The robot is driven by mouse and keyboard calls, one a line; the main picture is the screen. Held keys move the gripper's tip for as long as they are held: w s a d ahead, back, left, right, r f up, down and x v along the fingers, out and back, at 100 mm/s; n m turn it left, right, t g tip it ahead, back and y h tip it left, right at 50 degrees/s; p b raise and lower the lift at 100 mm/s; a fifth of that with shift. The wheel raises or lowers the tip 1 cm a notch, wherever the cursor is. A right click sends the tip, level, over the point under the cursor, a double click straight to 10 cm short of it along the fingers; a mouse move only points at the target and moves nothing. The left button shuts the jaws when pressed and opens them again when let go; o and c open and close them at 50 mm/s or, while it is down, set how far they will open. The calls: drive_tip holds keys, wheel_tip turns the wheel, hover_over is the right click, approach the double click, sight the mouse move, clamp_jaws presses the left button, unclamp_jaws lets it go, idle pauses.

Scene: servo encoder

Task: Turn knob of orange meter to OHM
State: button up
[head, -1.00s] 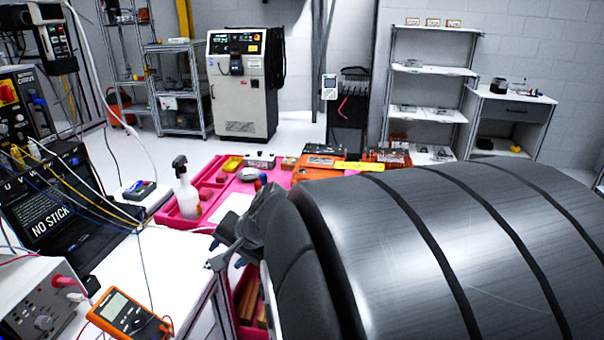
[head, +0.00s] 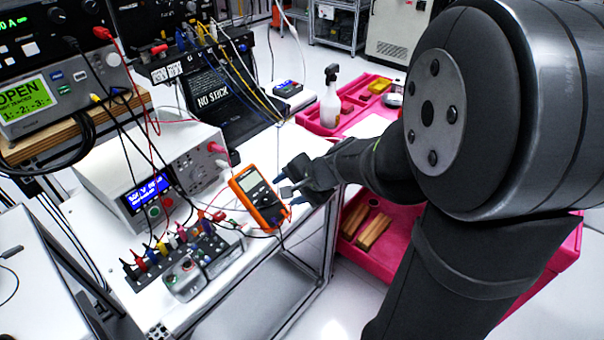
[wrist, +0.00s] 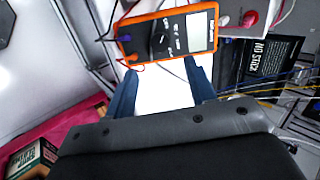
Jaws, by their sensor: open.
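The orange meter (head: 259,197) lies on the white bench near its right edge, with a grey screen and a dark face. In the wrist view the meter (wrist: 172,33) is at the top, just beyond the fingertips, with its dark knob (wrist: 160,41) left of the screen and leads plugged in at its left end. The knob's setting is too small to read. My gripper (head: 287,184) is right beside the meter in the head view. In the wrist view my gripper (wrist: 160,78) shows two blue fingers spread apart with only white bench between them.
A bench power supply (head: 150,180) stands left of the meter, and a terminal block with coloured plugs (head: 185,250) is in front. Red and black leads run near the meter. A pink cart (head: 385,240) with a spray bottle (head: 330,98) stands to the right.

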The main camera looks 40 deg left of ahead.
sight(268, 199)
drive_tip(key=x, duration=0.9)
drive_tip(key=c, duration=1)
